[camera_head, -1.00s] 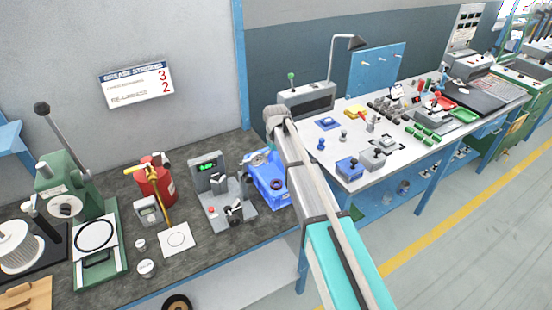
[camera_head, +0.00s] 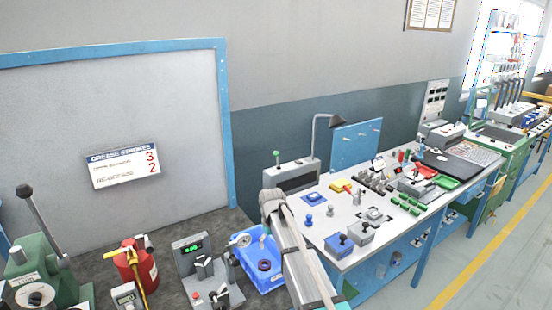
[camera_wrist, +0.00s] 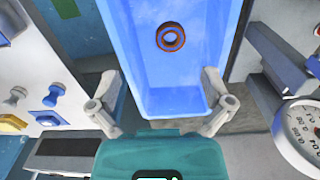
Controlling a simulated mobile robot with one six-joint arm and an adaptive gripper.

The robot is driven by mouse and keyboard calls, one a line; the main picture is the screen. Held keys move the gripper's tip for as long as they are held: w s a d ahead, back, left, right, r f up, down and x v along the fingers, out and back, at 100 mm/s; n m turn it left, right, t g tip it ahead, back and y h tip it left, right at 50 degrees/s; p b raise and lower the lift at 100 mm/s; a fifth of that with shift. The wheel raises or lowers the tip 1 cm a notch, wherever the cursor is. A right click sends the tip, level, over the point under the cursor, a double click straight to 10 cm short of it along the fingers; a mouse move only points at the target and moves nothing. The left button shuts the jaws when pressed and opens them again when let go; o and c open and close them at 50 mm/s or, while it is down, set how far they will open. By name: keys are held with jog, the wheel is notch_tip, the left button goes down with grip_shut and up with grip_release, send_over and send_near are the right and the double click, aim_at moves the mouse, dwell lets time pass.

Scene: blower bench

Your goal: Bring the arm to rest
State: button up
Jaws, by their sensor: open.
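My arm (camera_head: 297,250) reaches in from the bottom of the head view, passing in front of the right side of the blue bin (camera_head: 254,279). My gripper (camera_wrist: 161,92) shows in the wrist view with its two grey fingers wide apart and nothing between them. The bin (camera_wrist: 230,35) lies beyond the fingertips, with a dark ring with a reddish rim (camera_wrist: 171,37) inside it. I cannot tell how far the fingers are from the bin. The gripper itself is not clearly seen in the head view.
A dial gauge (camera_wrist: 305,130) is close on the right in the wrist view. In the head view, a grey fixture with a green display (camera_head: 190,247) and a red cylinder (camera_head: 135,266) stand left of the bin. A white bench (camera_head: 345,205) with several small parts is right.

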jog(key=s+d+m, duration=0.6)
jog(key=s+d, duration=1.4)
jog(key=s, duration=0.3)
jog(key=shift+s, duration=0.3)
